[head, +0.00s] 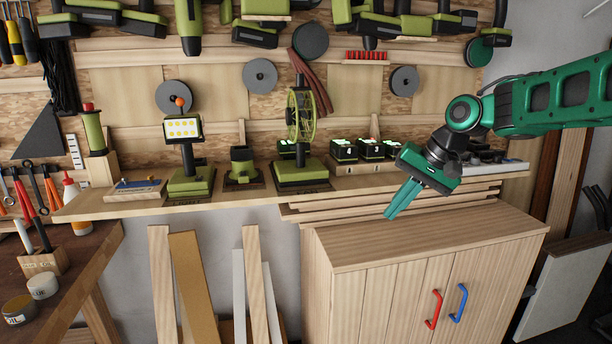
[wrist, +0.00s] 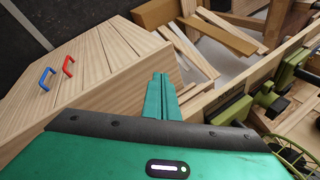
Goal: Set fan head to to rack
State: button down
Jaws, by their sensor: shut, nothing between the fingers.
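The fan (head: 303,120) stands upright on the shelf, with a green base (head: 300,172) and a round yellow-green caged head seen nearly edge-on. Part of its cage also shows at the lower right corner of the wrist view (wrist: 292,152). My gripper (head: 398,207) is shut and empty. It hangs to the right of the fan, in front of the shelf and above the wooden cabinet, its fingers pointing down and left. In the wrist view the closed fingers (wrist: 159,97) point toward the cabinet edge and the boards. I cannot tell which part is the rack.
A work light (head: 184,130) and a small green holder (head: 242,165) stand left of the fan. Several batteries (head: 343,151) sit to its right. The wooden cabinet (head: 420,243) has a clear top. Tools hang on the wall above. Planks (head: 184,275) lean below the shelf.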

jog(key=s+d+f+m+g+h, duration=0.1)
jog(key=s+d+f, duration=0.2)
jog(key=s+d, duration=0.3)
jog(key=s+d+f+m+g+h, duration=0.1)
jog(key=s+d+f, duration=0.3)
jog(key=s, duration=1.3)
jog(key=s+d+f+g+h, duration=0.1)
jog(key=s+d+f, duration=0.3)
jog(key=s+d, duration=0.6)
jog(key=shift+s+f+m+h, duration=0.15)
jog(key=shift+s+m+h, duration=0.25)
jog(key=shift+s+h, duration=0.55)
jog(key=shift+s+d, duration=0.1)
jog(key=shift+s, duration=0.05)
